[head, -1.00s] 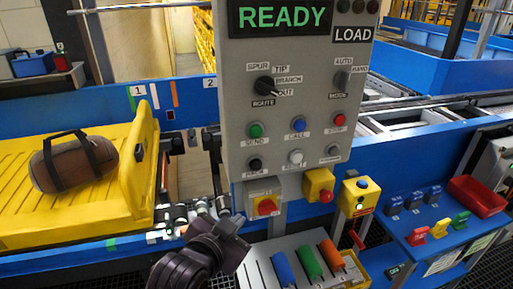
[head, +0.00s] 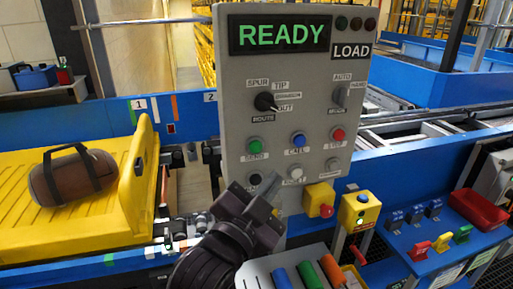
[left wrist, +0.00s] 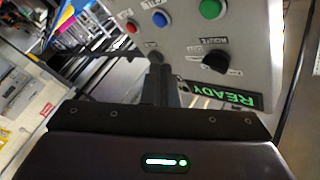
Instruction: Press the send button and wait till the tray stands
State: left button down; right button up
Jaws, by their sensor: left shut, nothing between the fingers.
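The green send button (head: 255,145) sits on the grey control panel (head: 235,100), left of a blue and a red button. It also shows in the left wrist view (left wrist: 211,9). The panel's display (head: 278,34) reads READY in green. My left gripper (head: 265,198) is shut and empty, in front of the panel's lower edge, below the send button and apart from it. Its fingers show in the left wrist view (left wrist: 158,75). The yellow tray (head: 105,225) stands on the conveyor at the left, with a brown bag (head: 74,178) on it. My right gripper is not in view.
The route knob (head: 265,101) and the mode knob (head: 341,97) sit above the buttons. A red-knobbed yellow box (head: 320,200) is under the panel. A blue shelf with a red bin (head: 479,208) stands at the right. Blue, green and orange cylinders lie in front.

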pick_arm(q)
jog(key=p, duration=0.2)
send_near(262, 146)
jog(key=shift+w+d+r, duration=0.2)
jog(key=shift+w+d, duration=0.65)
jog(key=shift+w, duration=0.15)
jog(key=shift+w+d+r, duration=0.15)
jog(key=shift+w+d, duration=0.75)
jog(key=shift+w, duration=0.05)
dwell(0.3)
jog(key=shift+w+a, duration=0.15)
jog(key=shift+w, duration=0.25)
jog(key=shift+w+a+p, duration=0.15)
jog(key=shift+w+p, duration=0.25)
jog(key=shift+w, duration=0.1)
dwell(0.7)
jog(key=shift+s, duration=0.15)
jog(key=shift+s+d, duration=0.3)
jog(key=shift+s, duration=0.45)
